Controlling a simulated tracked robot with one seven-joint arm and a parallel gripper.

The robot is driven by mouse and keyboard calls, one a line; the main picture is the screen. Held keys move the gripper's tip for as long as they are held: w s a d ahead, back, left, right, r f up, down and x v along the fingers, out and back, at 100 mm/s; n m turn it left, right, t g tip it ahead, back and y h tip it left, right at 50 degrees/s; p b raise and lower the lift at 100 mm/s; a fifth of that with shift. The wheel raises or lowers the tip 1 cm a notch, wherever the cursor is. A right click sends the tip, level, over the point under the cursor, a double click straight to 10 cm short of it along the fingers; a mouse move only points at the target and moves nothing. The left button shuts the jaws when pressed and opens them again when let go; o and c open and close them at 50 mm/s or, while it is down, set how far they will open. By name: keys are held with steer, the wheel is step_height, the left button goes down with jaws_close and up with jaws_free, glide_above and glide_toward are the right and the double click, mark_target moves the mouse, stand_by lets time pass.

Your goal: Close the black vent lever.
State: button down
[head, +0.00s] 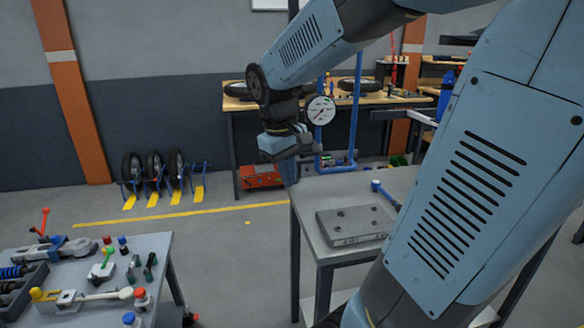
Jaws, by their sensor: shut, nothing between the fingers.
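My gripper (286,152) is at the end of my blue arm in the head view, above the far left corner of the grey metal table. It looks shut and empty; its fingers are small and dark here. A round white pressure gauge (321,110) sits just right of it, by upright blue pipes (356,110). I cannot make out a black vent lever; the small fittings near the gauge are partly hidden by my gripper.
The grey table (308,218) bears a grey plate with holes (352,224) and a blue-ended tool (384,194). A left bench (150,245) holds several levers and fittings. Wheels (154,165) stand by the back wall. Floor between the benches is clear.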

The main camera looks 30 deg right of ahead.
steer(key=w+d+f+n+g+h, duration=0.45)
steer(key=w+f+h, duration=0.25)
steer(key=w+f, duration=0.3)
steer(key=w+d+f+n+g+h, duration=0.3)
steer(key=w+d+f+g+h, duration=0.3)
steer(key=w, duration=0.6)
steer(key=w+a+f+n+t+h, duration=0.2)
steer(key=w+a+f+n+h, duration=0.15)
steer(key=w+f+h, duration=0.35)
glide_toward(311, 154)
steer(key=d+f, duration=0.1)
steer(key=d, duration=0.2)
steer(key=shift+s+r+h, duration=0.3)
steer(key=shift+r+h, duration=0.1)
steer(key=shift+r, duration=0.2)
steer(key=shift+r+y, duration=0.6)
steer(key=shift+r, duration=0.25)
